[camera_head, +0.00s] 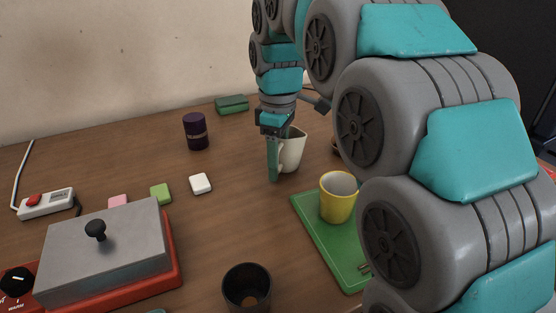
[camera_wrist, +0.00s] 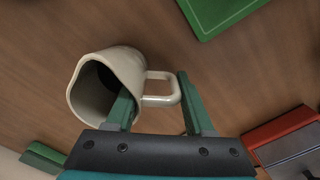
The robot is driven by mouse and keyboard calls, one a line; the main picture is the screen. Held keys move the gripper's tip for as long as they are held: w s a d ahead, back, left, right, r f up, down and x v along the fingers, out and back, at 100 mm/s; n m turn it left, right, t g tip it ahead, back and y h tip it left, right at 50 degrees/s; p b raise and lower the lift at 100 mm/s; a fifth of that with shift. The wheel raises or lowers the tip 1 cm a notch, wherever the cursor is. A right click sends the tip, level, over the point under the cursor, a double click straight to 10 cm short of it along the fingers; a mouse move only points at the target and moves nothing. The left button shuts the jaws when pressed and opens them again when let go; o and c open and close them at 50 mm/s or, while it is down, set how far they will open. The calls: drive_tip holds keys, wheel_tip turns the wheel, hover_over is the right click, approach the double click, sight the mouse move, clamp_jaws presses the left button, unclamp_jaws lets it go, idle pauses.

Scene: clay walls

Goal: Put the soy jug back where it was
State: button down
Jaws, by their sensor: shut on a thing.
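The soy jug, a cream pitcher (camera_head: 292,150) with a loop handle, is near the table's middle in the head view, upright or nearly so. I cannot tell whether its base touches the table. My gripper (camera_head: 273,176) points down at the jug's left side, on its handle. In the wrist view the jug (camera_wrist: 92,85) is at the upper left with its open mouth towards the camera. Its handle lies between the green fingers of my gripper (camera_wrist: 157,88), which is shut on it. My gripper hides part of the jug in the head view.
A yellow mug (camera_head: 338,204) stands on a green board (camera_head: 318,235) right of the jug. A dark cup (camera_head: 246,287) is in front, a purple can (camera_head: 195,131) behind left. A grey-lidded red box (camera_head: 105,252) fills the front left. My arm hides the right side.

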drive_tip(key=shift+f, duration=0.15)
drive_tip(key=shift+c, duration=1.4)
unclamp_jaws()
drive_tip(key=shift+r, duration=3.9)
